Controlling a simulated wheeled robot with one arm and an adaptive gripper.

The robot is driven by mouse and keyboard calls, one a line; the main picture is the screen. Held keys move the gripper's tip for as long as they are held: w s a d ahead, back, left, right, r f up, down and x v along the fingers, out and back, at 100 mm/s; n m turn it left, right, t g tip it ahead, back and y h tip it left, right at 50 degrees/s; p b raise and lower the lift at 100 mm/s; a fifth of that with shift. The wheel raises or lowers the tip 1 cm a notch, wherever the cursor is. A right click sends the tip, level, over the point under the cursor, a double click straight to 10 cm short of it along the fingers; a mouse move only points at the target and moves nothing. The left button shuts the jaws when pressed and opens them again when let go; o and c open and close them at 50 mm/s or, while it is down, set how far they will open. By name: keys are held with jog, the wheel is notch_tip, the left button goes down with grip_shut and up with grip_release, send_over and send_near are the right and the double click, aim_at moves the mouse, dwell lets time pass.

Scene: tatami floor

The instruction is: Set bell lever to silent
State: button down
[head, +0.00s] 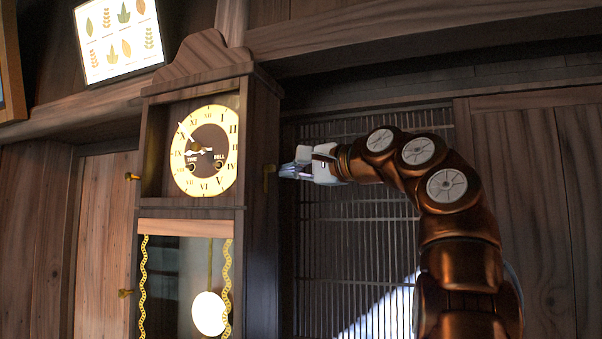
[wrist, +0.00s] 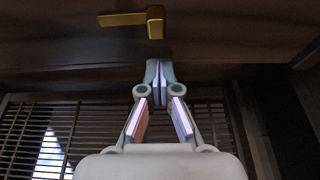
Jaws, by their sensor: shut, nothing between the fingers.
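A tall wooden clock (head: 262,240) stands left of my arm, with a round yellow dial (head: 222,120) marked TIME and BELL. A small brass lever (head: 268,176) sticks out from the clock's right side. In the wrist view the brass lever (wrist: 124,19) has a long flat arm pointing left and a block at its right end. My gripper (head: 284,171) is just right of the lever in the head view. In the wrist view my gripper (wrist: 159,66) is shut and empty, its tips below the lever and apart from it in the picture.
Two brass knobs (head: 131,176) (head: 125,293) are on the clock's left edge. A pendulum (head: 209,313) hangs in the lower case. A slatted lattice panel (head: 350,235) is behind my gripper. A wooden beam (head: 420,30) runs above, and a leaf picture (head: 118,38) is at upper left.

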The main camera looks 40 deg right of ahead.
jog(key=shift+s+a+b, duration=0.2)
jog(key=shift+s+a, duration=0.15)
jog(key=shift+a, duration=0.25)
jog(key=shift+s+a+b, duration=0.2)
jog(key=shift+s+a, duration=0.1)
jog(key=shift+a, duration=0.25)
jog(key=shift+a, duration=0.1)
